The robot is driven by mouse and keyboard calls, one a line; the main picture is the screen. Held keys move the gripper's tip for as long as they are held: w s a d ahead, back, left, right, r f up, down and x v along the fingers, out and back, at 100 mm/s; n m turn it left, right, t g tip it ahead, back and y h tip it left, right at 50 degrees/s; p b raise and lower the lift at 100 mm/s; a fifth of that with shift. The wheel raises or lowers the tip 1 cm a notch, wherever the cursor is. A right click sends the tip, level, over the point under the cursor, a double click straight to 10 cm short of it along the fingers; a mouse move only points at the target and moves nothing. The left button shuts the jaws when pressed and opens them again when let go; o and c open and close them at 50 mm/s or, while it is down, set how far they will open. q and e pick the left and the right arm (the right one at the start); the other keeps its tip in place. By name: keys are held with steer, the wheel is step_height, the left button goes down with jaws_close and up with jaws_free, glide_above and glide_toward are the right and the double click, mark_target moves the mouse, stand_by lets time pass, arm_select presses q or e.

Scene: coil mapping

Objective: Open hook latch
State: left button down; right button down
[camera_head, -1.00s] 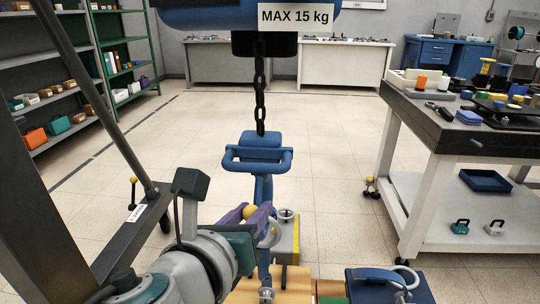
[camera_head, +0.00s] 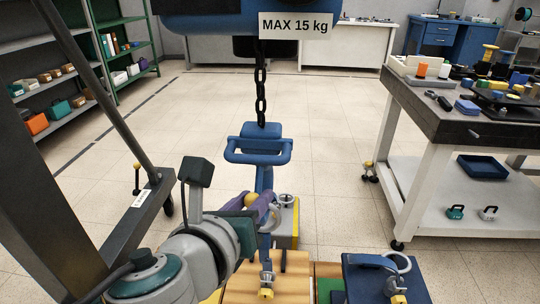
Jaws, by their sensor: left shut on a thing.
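A blue lifting hook assembly (camera_head: 258,150) with a handle frame hangs upright from a black chain (camera_head: 261,97). A grey curved hook part (camera_head: 273,218) shows at its lower end. My left gripper (camera_head: 253,204) is shut at this knob, which I take to be the latch's. The latch itself is mostly hidden by the fingers and my wrist. My right gripper is not in view.
Below the hook stand a wooden block (camera_head: 240,285) and a blue block with a grey ring (camera_head: 365,282). A yellow and grey block (camera_head: 289,215) stands just behind the hook. A workbench (camera_head: 433,118) stands at the right. The floor behind is clear.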

arm_select(q)
steer(key=shift+w+r, duration=0.1)
steer(key=shift+r, duration=0.05)
stand_by(0.5)
steer(key=c, duration=0.6)
jaws_free()
steer(key=shift+s+a+r+p, duration=0.15)
steer(key=shift+s+p, duration=0.15)
steer(key=shift+s, duration=0.2)
steer(key=p+v, duration=0.2)
steer(key=v, duration=0.7)
steer(key=shift+p, duration=0.3)
